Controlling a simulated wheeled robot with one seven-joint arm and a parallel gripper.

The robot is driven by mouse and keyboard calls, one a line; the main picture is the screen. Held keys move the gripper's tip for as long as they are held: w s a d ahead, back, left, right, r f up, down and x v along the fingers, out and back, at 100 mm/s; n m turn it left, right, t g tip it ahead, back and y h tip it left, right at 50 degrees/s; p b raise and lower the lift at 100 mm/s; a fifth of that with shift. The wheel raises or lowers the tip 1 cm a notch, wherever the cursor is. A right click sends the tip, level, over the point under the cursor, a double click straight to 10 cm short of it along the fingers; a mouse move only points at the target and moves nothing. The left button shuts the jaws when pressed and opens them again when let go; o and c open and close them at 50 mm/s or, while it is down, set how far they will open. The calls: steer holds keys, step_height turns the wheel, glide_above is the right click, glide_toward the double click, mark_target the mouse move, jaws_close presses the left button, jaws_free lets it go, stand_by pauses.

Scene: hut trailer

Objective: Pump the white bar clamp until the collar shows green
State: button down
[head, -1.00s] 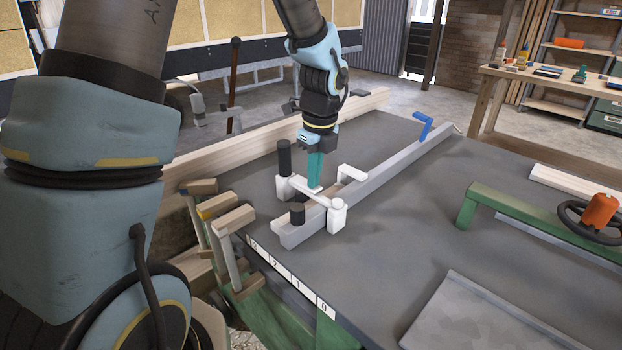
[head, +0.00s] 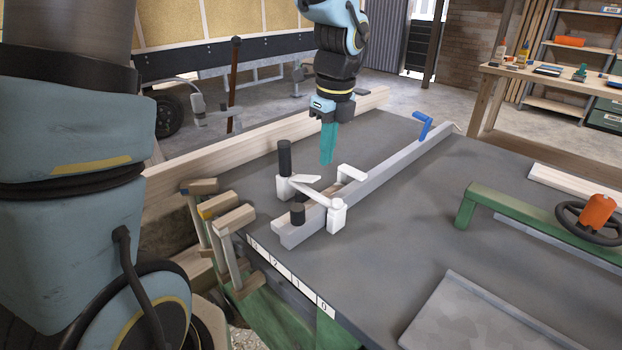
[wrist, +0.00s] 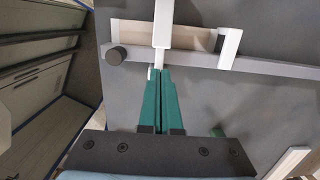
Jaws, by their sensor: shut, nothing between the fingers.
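The white bar clamp (head: 318,196) sits across the grey rail on the dark bench top, near its front left edge. It has a black upright handle (head: 285,157) and a white lever pointing right from the handle's base. In the wrist view the white clamp (wrist: 163,28) lies just beyond my fingertips. I cannot make out a collar or a green mark on it. My gripper (head: 326,162) is shut and empty, with its teal fingers pointing down. It is above and behind the clamp, apart from it. The fingers (wrist: 160,72) also show together in the wrist view.
A long grey rail (head: 385,177) with a blue clamp (head: 424,126) at its far end crosses the bench. A wooden beam (head: 220,168) lies along the back. Wooden-handled clamps (head: 226,225) hang at the left edge. A green frame (head: 500,205) stands at right; the middle is clear.

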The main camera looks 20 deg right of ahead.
steer(key=r, duration=0.4)
steer(key=shift+s+r, duration=0.1)
steer(key=shift+s, duration=0.1)
steer(key=shift+d+r+p, duration=0.1)
steer(key=shift+d+p, duration=0.1)
steer(key=shift+p, duration=0.7)
steer(key=w+a+f+p, duration=0.1)
steer(key=p, duration=0.6)
steer(key=w+f+p, duration=0.1)
steer(key=w+p, duration=0.1)
steer(key=p, duration=0.5)
steer(key=shift+a+f, duration=0.1)
steer(key=shift+a, duration=0.3)
steer(key=shift+f, duration=0.15)
